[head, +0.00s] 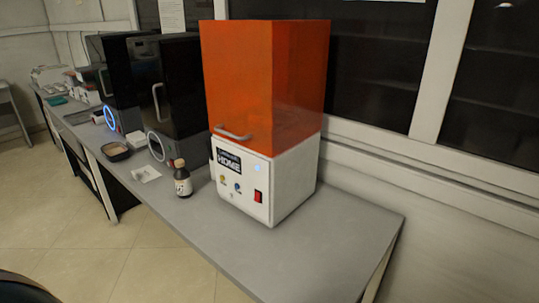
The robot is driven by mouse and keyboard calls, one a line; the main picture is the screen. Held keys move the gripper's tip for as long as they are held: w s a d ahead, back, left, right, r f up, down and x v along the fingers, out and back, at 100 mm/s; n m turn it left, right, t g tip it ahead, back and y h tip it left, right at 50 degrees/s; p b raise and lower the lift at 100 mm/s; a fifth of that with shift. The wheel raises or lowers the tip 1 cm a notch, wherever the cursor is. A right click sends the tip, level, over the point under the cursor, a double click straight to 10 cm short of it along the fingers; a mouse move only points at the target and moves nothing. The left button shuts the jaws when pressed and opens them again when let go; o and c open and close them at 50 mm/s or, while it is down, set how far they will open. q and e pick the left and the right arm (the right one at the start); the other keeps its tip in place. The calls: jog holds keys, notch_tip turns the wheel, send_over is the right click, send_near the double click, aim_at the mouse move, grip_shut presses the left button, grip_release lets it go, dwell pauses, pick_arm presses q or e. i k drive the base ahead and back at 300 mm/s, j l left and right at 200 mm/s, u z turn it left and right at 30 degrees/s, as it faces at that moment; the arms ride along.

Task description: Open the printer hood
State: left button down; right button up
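The printer has a white base (296,185) and a tall orange hood (240,80). The hood sits down on the base and looks closed. A grey bar handle (233,134) is on the lower front of the hood. The base front has a dark label, small knobs and a red switch (258,196). Neither of my grippers is in view. The back of the printer is hidden.
The grey bench (330,250) is bare to the printer's right and front. Beyond are a black tray (116,151), a small white item (146,174) and dark-hooded machines (175,90). A windowed wall is behind.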

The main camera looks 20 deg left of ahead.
aim_at(265, 79)
jog(key=j+z, duration=0.3)
jog(key=j, duration=1.85)
